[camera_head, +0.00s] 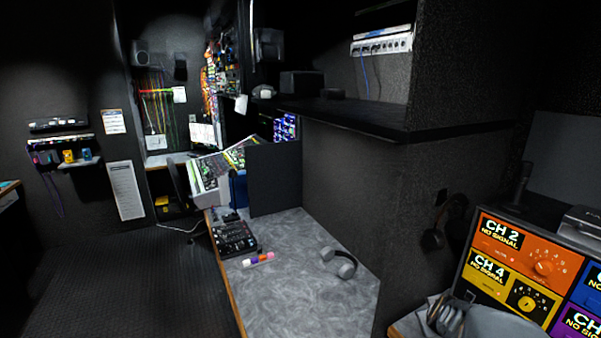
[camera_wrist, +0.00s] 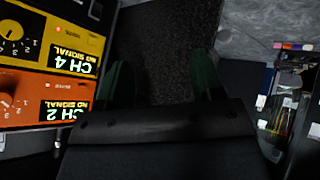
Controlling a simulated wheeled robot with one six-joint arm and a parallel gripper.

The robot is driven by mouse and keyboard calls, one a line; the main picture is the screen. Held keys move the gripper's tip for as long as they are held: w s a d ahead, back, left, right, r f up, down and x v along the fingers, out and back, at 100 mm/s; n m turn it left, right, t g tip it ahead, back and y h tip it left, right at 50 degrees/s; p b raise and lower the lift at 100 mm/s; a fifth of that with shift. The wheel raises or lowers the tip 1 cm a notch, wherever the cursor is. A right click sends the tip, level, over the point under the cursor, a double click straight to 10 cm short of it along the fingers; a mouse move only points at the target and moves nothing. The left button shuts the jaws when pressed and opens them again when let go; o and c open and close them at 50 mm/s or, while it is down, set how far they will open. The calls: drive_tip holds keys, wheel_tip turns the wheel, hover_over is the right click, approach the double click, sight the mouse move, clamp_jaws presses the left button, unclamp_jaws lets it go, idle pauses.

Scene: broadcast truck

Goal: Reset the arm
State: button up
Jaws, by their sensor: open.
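In the wrist view my gripper (camera_wrist: 162,72) is open, its two dark green fingers apart with nothing between them. Dark surface shows beyond the fingers. The panel with orange CH 2 and yellow CH 4 blocks stands to the left of the fingers, upside down in this view. In the head view a grey, partly cut-off shape at the bottom right, in front of the panel, appears to be part of my arm; the fingers are hard to make out there.
The colored channel panel (camera_head: 520,262) stands at the right. Open floor (camera_head: 130,285) lies at the left.

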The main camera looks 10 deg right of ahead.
drive_tip(key=s+a+r+g+y, duration=0.1)
drive_tip(key=s+a+r+y, duration=0.1)
drive_tip(key=a, duration=0.9)
drive_tip(key=s+a+r+g+y, duration=0.1)
drive_tip(key=s+a+r, duration=0.3)
drive_tip(key=a, duration=0.8)
drive_tip(key=shift+s+a+r+n+y, duration=0.15)
drive_tip(key=shift+s+r+n+y, duration=0.2)
drive_tip(key=shift+y, duration=0.55)
drive_tip(key=shift+c, duration=0.4)
